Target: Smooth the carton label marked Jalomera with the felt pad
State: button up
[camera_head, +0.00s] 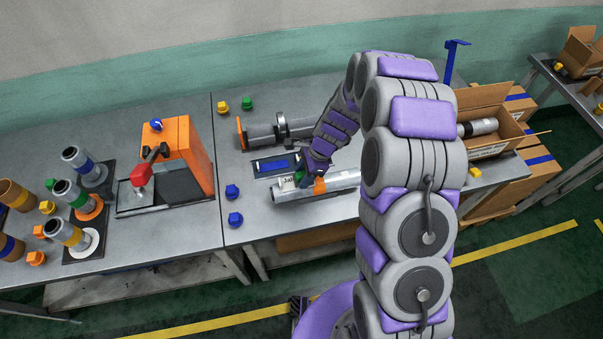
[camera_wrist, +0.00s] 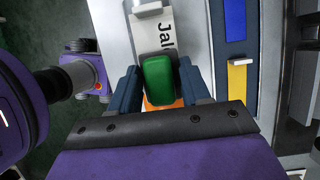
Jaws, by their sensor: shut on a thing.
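My gripper (camera_wrist: 158,88) is shut on a green block (camera_wrist: 158,76), which looks like the felt pad. It is low over the white label (camera_wrist: 166,35), whose visible letters read "Jal"; the rest is hidden under the block and gripper. I cannot tell for sure whether the block touches the label. In the head view the label (camera_head: 286,183) lies at the left part of a silvery tube-like piece (camera_head: 345,180) on the bench, and my gripper (camera_head: 306,177) is just right of it. An orange part (camera_wrist: 163,105) shows beneath the block.
A dark tray (camera_head: 258,166) with blue and yellow pieces lies just behind. A grey cylinder with an orange end (camera_head: 239,134) lies farther back. An orange machine (camera_head: 190,150) stands left. Blue caps (camera_head: 235,219) sit near the front edge. An open carton (camera_head: 490,105) is at right.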

jog(key=shift+w+d, duration=0.15)
jog(key=shift+d, duration=0.4)
jog(key=shift+d+p, duration=0.15)
jog(key=shift+p, duration=0.2)
jog(key=shift+w+d, duration=0.15)
jog(key=shift+d, duration=0.2)
jog(key=shift+r, duration=0.15)
jog(key=shift+w+r+p, duration=0.1)
jog(key=shift+r+p, duration=2.55)
jog(key=shift+r, duration=0.85)
jog(key=shift+f, duration=0.1)
